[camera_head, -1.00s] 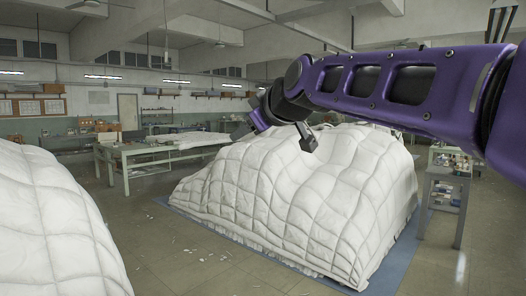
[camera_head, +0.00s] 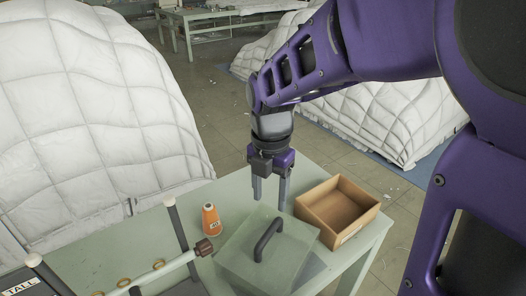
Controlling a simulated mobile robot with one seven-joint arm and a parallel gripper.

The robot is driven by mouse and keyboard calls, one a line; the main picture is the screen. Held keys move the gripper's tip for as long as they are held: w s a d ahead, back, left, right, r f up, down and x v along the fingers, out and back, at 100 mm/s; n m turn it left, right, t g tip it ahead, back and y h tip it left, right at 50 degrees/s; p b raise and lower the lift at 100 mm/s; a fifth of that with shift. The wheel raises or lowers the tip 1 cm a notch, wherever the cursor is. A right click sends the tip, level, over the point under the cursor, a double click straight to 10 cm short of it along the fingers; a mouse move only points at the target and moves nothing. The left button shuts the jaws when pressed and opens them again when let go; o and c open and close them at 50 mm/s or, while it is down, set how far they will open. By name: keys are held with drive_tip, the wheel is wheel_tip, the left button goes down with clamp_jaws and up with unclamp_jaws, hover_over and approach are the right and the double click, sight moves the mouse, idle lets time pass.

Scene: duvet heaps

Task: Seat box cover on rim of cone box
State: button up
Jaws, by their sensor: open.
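The box cover (camera_head: 252,263) is a flat, pale green, square plate with a dark bar handle (camera_head: 268,239) on top. It lies on the table, and its lower edge is near the picture's bottom. An open wooden box (camera_head: 370,219), which looks like the cone box, stands to the right of the cover, with a small pale label on its front. No cone shows inside it, though part of its floor is hidden by the walls. My gripper (camera_head: 270,192) points down, open and empty, above the far edge of the cover, left of the box.
An orange thread cone (camera_head: 211,222) stands left of the cover. White duvet heaps (camera_head: 95,100) rise behind the green table (camera_head: 95,240).

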sight(269, 230)
wheel_tip(269, 230, down, 7)
drive_tip(key=shift+f+b, duration=0.1)
drive_tip(key=shift+b, duration=0.45)
drive_tip(key=shift+s+f+b, duration=0.1)
drive_tip(key=shift+f+b, duration=0.5)
drive_tip(key=shift+f, duration=2.1)
drive_tip(key=shift+c, duration=0.3)
clamp_jaws()
drive_tip(key=shift+r, duration=0.1)
